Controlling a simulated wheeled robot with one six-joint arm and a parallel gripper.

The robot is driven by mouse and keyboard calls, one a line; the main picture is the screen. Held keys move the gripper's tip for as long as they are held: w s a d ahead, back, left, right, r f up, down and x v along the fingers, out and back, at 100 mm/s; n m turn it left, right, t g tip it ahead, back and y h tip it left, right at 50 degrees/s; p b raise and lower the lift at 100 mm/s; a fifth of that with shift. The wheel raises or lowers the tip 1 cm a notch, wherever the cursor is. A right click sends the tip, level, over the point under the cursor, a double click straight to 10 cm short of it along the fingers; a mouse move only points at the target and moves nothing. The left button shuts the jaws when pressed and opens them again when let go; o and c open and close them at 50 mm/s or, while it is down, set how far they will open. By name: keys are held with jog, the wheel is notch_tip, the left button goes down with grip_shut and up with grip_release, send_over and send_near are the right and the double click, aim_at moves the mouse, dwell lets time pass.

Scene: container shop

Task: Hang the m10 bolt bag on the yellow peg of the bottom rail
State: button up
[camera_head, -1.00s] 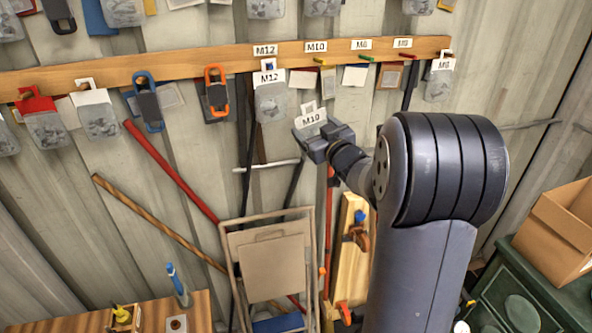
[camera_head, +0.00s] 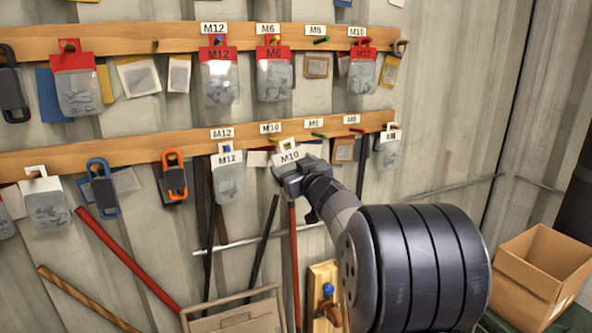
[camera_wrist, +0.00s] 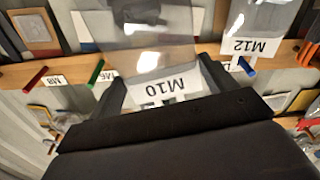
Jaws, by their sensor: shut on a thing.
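The M10 bolt bag (camera_head: 289,155) has a white card with a hook-shaped top, and a clear pouch (camera_wrist: 150,50) shows in the wrist view. My gripper (camera_head: 290,174) is shut on this bag and holds it in front of the bottom rail (camera_head: 180,140). The card's hook overlaps the rail just below its M10 label (camera_head: 270,128). The yellow peg is mostly or wholly hidden around there, and I cannot tell whether the hook touches it. My gripper (camera_wrist: 165,88) also shows in the wrist view with the pouch between its fingers.
An M12 bag (camera_head: 229,178) hangs on the blue peg (camera_wrist: 246,65) close to the held bag. The green peg (camera_head: 319,135) and red peg (camera_head: 357,131) are on the other side. Red-topped M12 (camera_head: 220,80) and M6 (camera_head: 274,78) bags hang on the rail above.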

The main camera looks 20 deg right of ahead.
jog(key=shift+w+f, duration=0.2)
jog(key=shift+w, duration=3.1)
jog(key=shift+w+f+p, duration=0.25)
jog(key=shift+w+p, duration=0.05)
jog(key=shift+w, duration=0.4)
jog(key=o, duration=1)
jog(key=shift+s+f, duration=0.1)
jog(key=s+b, duration=0.2)
jog(key=s, duration=0.8)
jog(key=shift+s, duration=0.3)
jog(key=shift+w+f, duration=0.1)
